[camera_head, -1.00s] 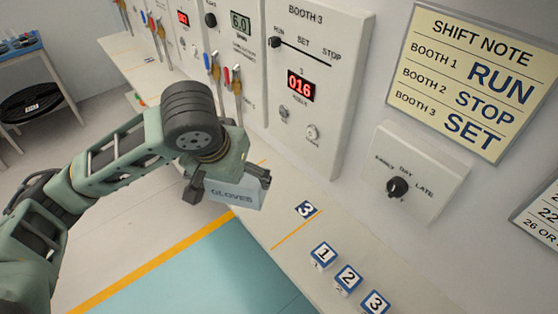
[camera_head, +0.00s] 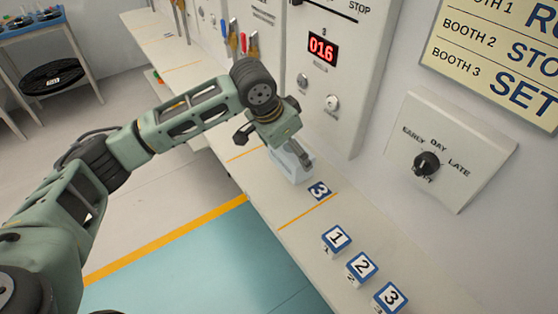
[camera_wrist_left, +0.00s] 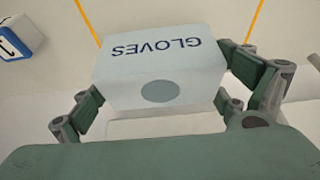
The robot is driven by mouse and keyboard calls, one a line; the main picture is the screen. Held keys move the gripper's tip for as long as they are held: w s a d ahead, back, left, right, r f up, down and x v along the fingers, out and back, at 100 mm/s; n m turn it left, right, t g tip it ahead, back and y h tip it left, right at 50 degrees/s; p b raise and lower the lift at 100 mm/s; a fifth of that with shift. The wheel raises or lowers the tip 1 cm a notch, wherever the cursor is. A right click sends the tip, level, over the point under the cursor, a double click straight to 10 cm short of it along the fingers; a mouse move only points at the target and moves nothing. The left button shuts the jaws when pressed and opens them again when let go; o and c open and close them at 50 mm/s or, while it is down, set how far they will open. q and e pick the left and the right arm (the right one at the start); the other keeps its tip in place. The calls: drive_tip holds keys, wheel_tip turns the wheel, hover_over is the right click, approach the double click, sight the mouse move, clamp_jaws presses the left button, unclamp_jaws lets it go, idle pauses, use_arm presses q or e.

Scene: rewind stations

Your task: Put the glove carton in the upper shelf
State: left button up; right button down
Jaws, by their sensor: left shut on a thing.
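The glove carton (camera_head: 290,167) is a small pale box, partly hidden under my left gripper (camera_head: 274,149) in the head view. In the left wrist view the carton (camera_wrist_left: 160,75) shows the word GLOVES and a grey oval. My left gripper is shut on it, with a finger at each side. The carton is over the pale ledge along the wall, close to the flat 3 label. I cannot tell whether it touches the ledge. I cannot make out a shelf marked as the upper one. My right gripper is not in view.
Blocks 1 (camera_head: 336,239), 2 (camera_head: 361,267) and 3 (camera_head: 389,297) stand on the ledge (camera_head: 262,204). A booth panel (camera_head: 358,75) and a dial box (camera_head: 445,150) are on the wall. A blue-topped stand (camera_head: 30,28) is at the far left, with open floor before it.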

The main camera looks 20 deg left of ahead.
sight(279, 161)
use_arm(q)
drive_tip(key=a+f, duration=0.1)
drive_tip(key=w+a+f, duration=0.1)
drive_tip(key=a, duration=0.1)
drive_tip(key=shift+a+f+p, duration=0.1)
drive_tip(key=shift+f+p, duration=0.3)
drive_tip(key=shift+f, duration=1.65)
drive_tip(key=o, duration=1)
drive_tip(key=shift+f, duration=0.1)
